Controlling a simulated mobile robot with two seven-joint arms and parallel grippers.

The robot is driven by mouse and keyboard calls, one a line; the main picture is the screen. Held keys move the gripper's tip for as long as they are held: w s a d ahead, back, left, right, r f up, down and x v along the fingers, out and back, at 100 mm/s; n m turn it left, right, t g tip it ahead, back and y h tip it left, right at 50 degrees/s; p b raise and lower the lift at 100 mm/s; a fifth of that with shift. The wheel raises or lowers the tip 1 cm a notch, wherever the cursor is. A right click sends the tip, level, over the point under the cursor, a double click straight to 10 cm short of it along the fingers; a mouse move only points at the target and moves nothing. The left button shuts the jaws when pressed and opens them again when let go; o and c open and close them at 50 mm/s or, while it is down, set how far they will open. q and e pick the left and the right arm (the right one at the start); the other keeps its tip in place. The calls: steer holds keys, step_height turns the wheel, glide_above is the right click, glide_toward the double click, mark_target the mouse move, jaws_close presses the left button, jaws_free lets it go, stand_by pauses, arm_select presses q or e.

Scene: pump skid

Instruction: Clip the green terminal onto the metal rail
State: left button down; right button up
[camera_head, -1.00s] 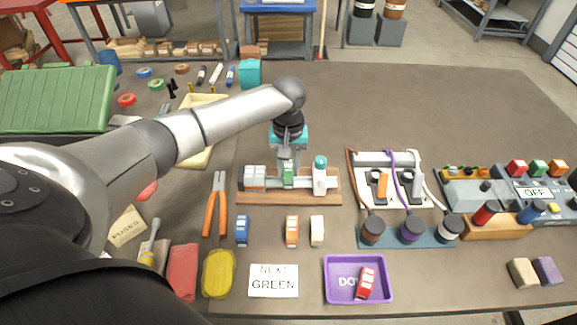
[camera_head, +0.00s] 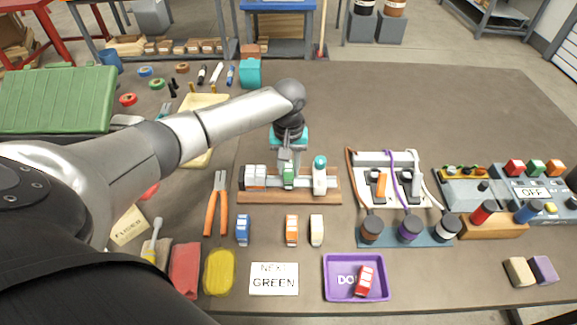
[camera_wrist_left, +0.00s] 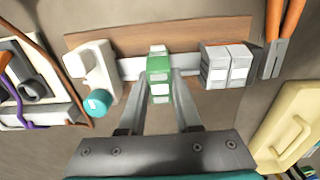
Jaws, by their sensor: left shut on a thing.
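The green terminal (camera_head: 288,177) is between the fingers of my left gripper (camera_head: 287,166), which is shut on it. In the left wrist view the green terminal (camera_wrist_left: 159,68) is at the metal rail (camera_wrist_left: 190,66), between the grey-white terminals (camera_wrist_left: 228,64) and the white end piece with a teal knob (camera_wrist_left: 96,72). The metal rail (camera_head: 303,183) lies on a wooden board (camera_head: 290,199). I cannot tell whether the terminal is seated on the rail or just against it. My right gripper is not in view.
Blue (camera_head: 242,230), orange (camera_head: 291,230) and white (camera_head: 317,230) terminals stand in front of the board. A card reading NEXT GREEN (camera_head: 274,279) and a purple tray (camera_head: 332,291) holding a red terminal lie nearer. Orange pliers (camera_head: 217,203) lie left; a cable panel (camera_head: 389,178) stands right.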

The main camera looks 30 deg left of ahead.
mark_target(288, 166)
arm_select(q)
steer(key=shift+f, duration=1)
stand_by(0.3)
steer(key=c, duration=0.5)
jaws_free()
steer(key=shift+r, duration=0.1)
step_height(288, 166, up, 15)
steer(key=p, duration=0.3)
steer(key=shift+r, duration=0.1)
